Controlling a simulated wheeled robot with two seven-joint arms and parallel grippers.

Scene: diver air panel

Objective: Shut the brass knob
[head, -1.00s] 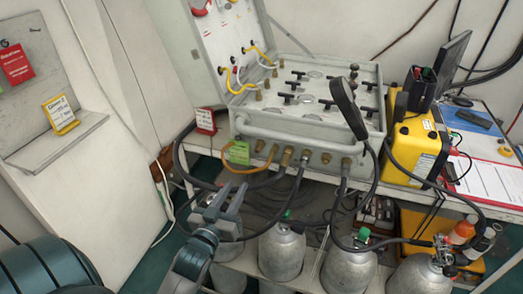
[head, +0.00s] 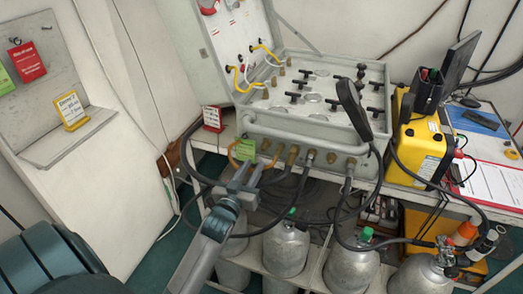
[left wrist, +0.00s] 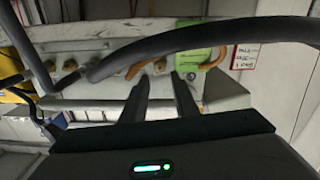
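The grey air panel case (head: 310,135) stands on the bench with its lid raised. A row of several brass fittings runs along its front; one brass knob (head: 265,147) sits just right of the green tag (head: 243,150). I cannot tell which fitting the task means. My left gripper (head: 248,172) is open and empty, just below and in front of the green tag. In the left wrist view its two fingers (left wrist: 160,80) point at the panel front, with a brass knob (left wrist: 160,65) beyond the gap. Contact is not visible. My right gripper is not in view.
A black hose (left wrist: 200,38) crosses in front of the panel in the left wrist view. Grey cylinders (head: 286,248) stand below the bench. A yellow case (head: 420,150) is to the right. A red-edged white tag (head: 213,118) hangs at the panel's left.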

